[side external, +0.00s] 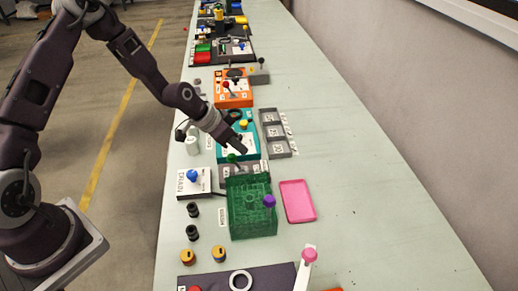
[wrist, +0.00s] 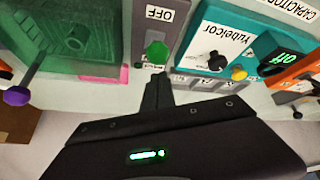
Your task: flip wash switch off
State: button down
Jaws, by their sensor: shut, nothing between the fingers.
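A green-knobbed switch (wrist: 157,52) sits on a grey box (side external: 235,171) between the teal box and the green tank. In the wrist view its knob is apart from the OFF label (wrist: 158,13) and close to a smaller label (wrist: 153,66) that I cannot read. The green knob also shows in the side view (side external: 232,158). My gripper (side external: 243,150) is shut and empty, just beside the knob. In the wrist view its fingertips (wrist: 158,77) are just below the knob; I cannot tell whether they touch it.
A translucent green tank (side external: 250,212) with a purple knob (side external: 269,201) stands in front. A teal box (wrist: 285,60) with black and yellow knobs is behind. A white box with a blue knob (side external: 193,176) is left. A pink tray (side external: 297,201) lies right, with clear table beyond.

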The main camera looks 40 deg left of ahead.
jog(key=shift+s+a+f, duration=0.1)
jog(key=shift+s+a, duration=0.6)
jog(key=shift+s+a+f, duration=0.2)
jog(key=shift+s+f, duration=0.05)
jog(key=shift+s, duration=0.05)
notch_tip(320, 180, up, 9)
jog(key=s+a, duration=0.1)
jog(key=a, duration=0.1)
jog(key=shift+s+a+r, duration=0.2)
jog(key=shift+s+a, duration=0.05)
dwell(0.3)
